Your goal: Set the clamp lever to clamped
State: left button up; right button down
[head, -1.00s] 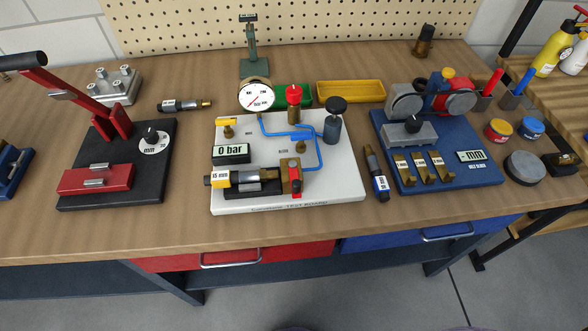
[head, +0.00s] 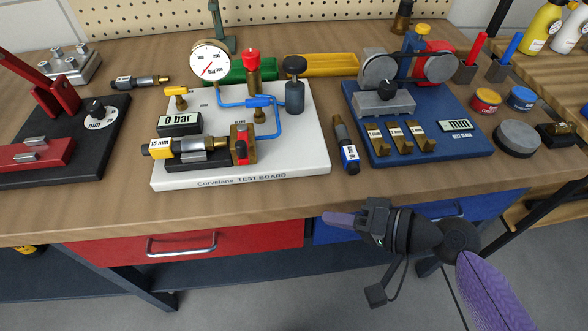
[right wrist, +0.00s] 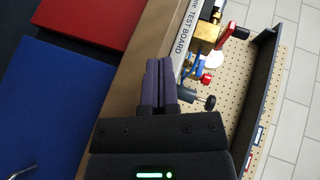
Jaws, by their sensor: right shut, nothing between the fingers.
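The white test board (head: 302,172) lies on the bench in the head view. At its front a yellow-banded tube (head: 160,148) marked 15 mm sits in a dark holder. At the tube's right end is a brass block with a red lever (head: 242,134), which I take for the clamp lever. The red lever (right wrist: 228,32) and brass block also show at the top of the right wrist view. My right gripper (head: 328,217) is shut and empty, in front of the bench edge, right of and below the board, apart from the lever. My left gripper is out of view.
A loose tube (head: 345,145) lies between the board and the blue bench unit (head: 440,105). A pressure gauge (head: 209,58), red-capped valve (head: 252,72) and dark-capped cylinder (head: 294,85) stand behind the lever. A red press (head: 55,105) stands left. The bench strip before the board is clear.

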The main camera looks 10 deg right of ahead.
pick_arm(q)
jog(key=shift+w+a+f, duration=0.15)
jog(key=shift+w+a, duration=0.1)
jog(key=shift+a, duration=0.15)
pick_arm(e)
jog(key=w+d+r+m+t+y, duration=0.2)
jog(key=w+r+m+y, duration=0.1)
jog(key=r, duration=0.5)
jog(key=shift+w+d+r+t, duration=0.2)
jog(key=shift+w+r+t, duration=0.1)
jog(key=shift+w+r, duration=0.15)
jog(key=shift+a, duration=0.1)
pick_arm(q)
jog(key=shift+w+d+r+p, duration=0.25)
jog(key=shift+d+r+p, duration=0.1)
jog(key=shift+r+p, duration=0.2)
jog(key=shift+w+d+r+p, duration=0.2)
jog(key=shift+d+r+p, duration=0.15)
jog(key=shift+p, duration=0.3)
pick_arm(e)
jog(key=s+a+x, duration=0.1)
jog(key=s+x, duration=0.1)
jog(key=x, duration=1)
jog(key=shift+a, duration=0.6)
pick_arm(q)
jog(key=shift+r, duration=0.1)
